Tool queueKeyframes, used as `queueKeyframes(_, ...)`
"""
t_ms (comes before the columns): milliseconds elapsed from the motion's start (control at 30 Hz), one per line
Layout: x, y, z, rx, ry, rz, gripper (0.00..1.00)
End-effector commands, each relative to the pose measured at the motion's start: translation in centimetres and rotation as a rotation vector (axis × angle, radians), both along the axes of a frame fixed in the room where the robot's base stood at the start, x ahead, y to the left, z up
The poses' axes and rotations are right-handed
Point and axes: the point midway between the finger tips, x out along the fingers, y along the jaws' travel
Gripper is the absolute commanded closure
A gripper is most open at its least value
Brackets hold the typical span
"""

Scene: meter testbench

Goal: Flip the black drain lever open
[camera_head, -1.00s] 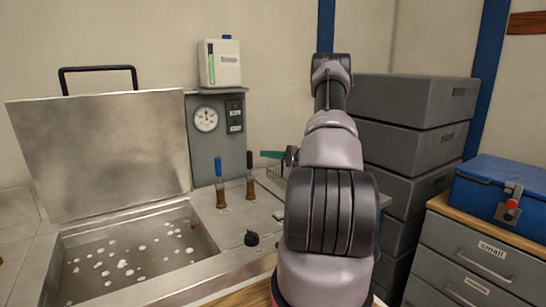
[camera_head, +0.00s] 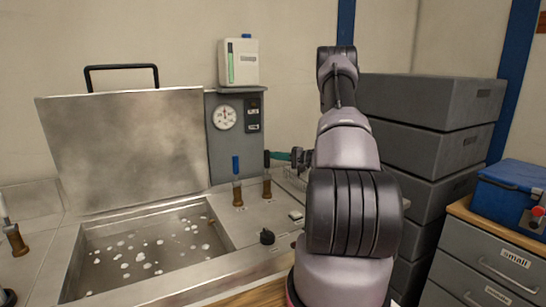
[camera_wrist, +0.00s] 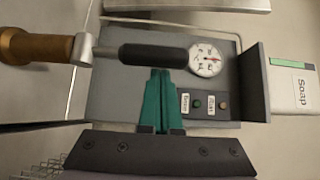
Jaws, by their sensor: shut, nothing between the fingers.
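The black drain lever (camera_head: 267,161) stands upright on a brass fitting on the bench top, right of a similar blue lever (camera_head: 236,166). In the wrist view, which is turned sideways, the black handle (camera_wrist: 152,56) runs across the picture from its brass base (camera_wrist: 36,46). My gripper (camera_head: 274,154) is shut and empty, with teal fingers pointing left at the upper part of the black handle. In the wrist view my fingertips (camera_wrist: 160,72) meet the handle's edge; I cannot tell whether they touch it or are just short of it.
The steel basin (camera_head: 225,252) with its raised lid (camera_head: 125,150) is at left. Behind the levers stands a grey panel with a gauge (camera_head: 225,117) and a soap box (camera_head: 238,62) on top. A black knob (camera_head: 267,237) sits in front. Grey crates (camera_head: 430,100) are stacked at right.

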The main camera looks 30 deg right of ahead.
Motion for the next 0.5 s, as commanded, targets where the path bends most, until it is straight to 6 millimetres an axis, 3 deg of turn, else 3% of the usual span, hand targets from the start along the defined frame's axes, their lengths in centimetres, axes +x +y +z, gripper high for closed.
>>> queueKeyframes(500,-0.76,-0.07,-0.06,0.004,-0.083,-0.001,1.0)
